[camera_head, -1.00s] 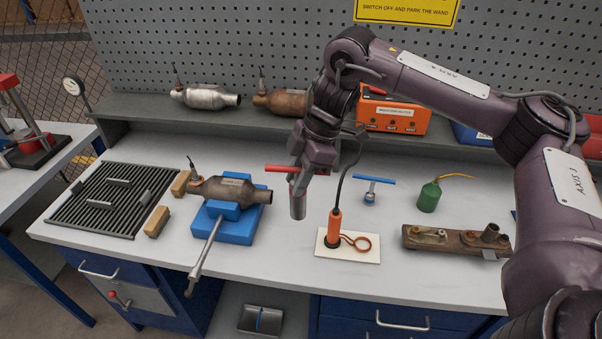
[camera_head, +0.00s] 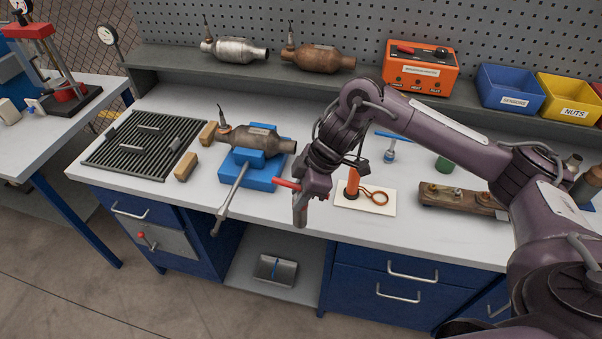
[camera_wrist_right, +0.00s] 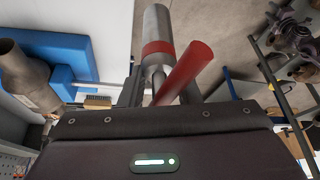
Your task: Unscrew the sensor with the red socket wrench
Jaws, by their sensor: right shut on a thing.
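My right gripper (camera_head: 312,188) is shut on the red socket wrench (camera_head: 299,206), with the grey socket pointing down near the table's front edge. The wrench's red handle and red-banded socket also show in the right wrist view (camera_wrist_right: 158,50). The catalytic converter (camera_head: 256,142) sits in the blue vise (camera_head: 252,176), to the left of my gripper and apart from the wrench. The sensor (camera_head: 223,125) stands at the converter's left end, its thin lead pointing up. My left gripper is not in view.
The orange induction heater (camera_head: 421,74) and two other converters (camera_head: 235,50) stand on the shelf. An orange wand (camera_head: 353,182) rests on a white pad (camera_head: 379,203). The vise handle (camera_head: 233,194) sticks out over the front edge.

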